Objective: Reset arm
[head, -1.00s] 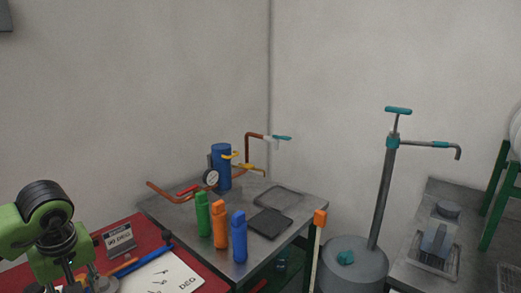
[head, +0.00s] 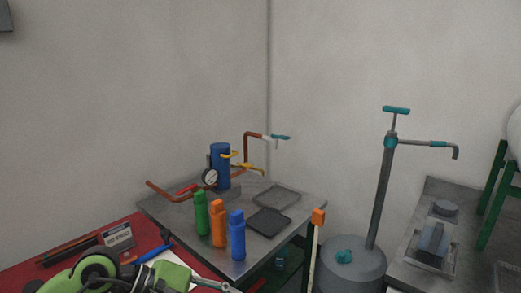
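My green arm (head: 165,274) shows at the bottom left of the head view, low over the red table. A gas generator setup, with a blue cylinder (head: 220,167), a round gauge (head: 210,177) and copper pipes (head: 246,150), stands on the grey metal table. My arm is in front of this table and apart from the setup. My other arm does not show.
Green (head: 201,213), orange (head: 218,224) and blue (head: 237,235) bottles stand at the grey table's front (head: 165,212). A hand pump (head: 382,190) on a grey drum (head: 352,270) stands right. The red table (head: 75,256) holds a small sign (head: 117,237).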

